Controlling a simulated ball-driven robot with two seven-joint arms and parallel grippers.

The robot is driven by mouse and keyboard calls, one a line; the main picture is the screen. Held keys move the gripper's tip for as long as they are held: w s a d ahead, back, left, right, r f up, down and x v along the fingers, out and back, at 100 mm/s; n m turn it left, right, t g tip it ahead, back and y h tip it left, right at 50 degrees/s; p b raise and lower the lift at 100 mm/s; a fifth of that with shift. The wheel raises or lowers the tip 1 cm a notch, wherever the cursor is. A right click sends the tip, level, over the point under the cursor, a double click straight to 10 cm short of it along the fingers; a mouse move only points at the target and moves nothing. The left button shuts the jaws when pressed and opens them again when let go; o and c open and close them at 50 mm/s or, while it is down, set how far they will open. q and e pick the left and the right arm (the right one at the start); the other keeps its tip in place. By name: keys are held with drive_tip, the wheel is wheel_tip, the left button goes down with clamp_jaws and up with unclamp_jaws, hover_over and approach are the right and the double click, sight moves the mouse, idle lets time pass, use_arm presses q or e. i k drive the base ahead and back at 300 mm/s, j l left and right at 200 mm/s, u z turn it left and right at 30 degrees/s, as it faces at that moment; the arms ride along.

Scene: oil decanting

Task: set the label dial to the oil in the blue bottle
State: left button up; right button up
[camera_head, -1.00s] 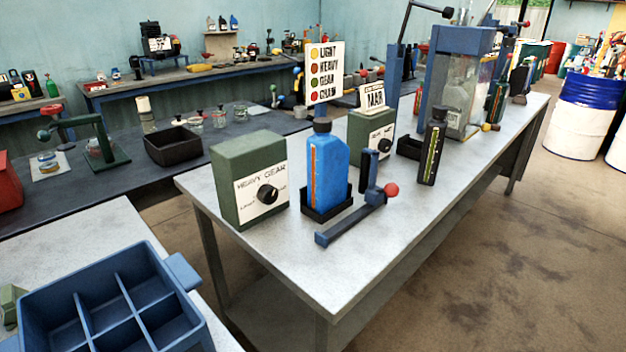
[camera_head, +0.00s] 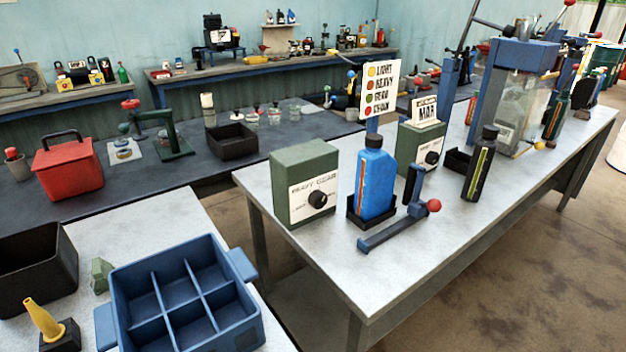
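The label dial is a black knob (camera_head: 318,199) on the white face of a green box (camera_head: 300,165) at the left end of the light workbench. The face has small lettering around the knob, including what looks like HEAVY and GEAR; the setting is too small to read surely. The blue bottle (camera_head: 372,180) has a dark cap and an orange-and-yellow strip. It stands upright in a black holder (camera_head: 360,220) right of the box. A chart (camera_head: 380,88) behind it lists LIGHT, HEAVY, GEAR and CHAIN beside coloured dots. Neither gripper is in view.
A blue lever with a red ball (camera_head: 433,206) stands right of the blue bottle. A second green box (camera_head: 415,150), a black bottle (camera_head: 479,168) and a clear tank (camera_head: 522,110) are farther along. A blue divided crate (camera_head: 250,325) is at the lower left. The bench's front left is bare.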

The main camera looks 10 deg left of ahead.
sight(317, 198)
drive_tip(key=i+l+u, duration=0.1)
drive_tip(key=l, duration=0.6)
drive_tip(key=i+l+u, duration=0.1)
drive_tip(key=l, duration=1.3)
drive_tip(key=i+u, duration=0.05)
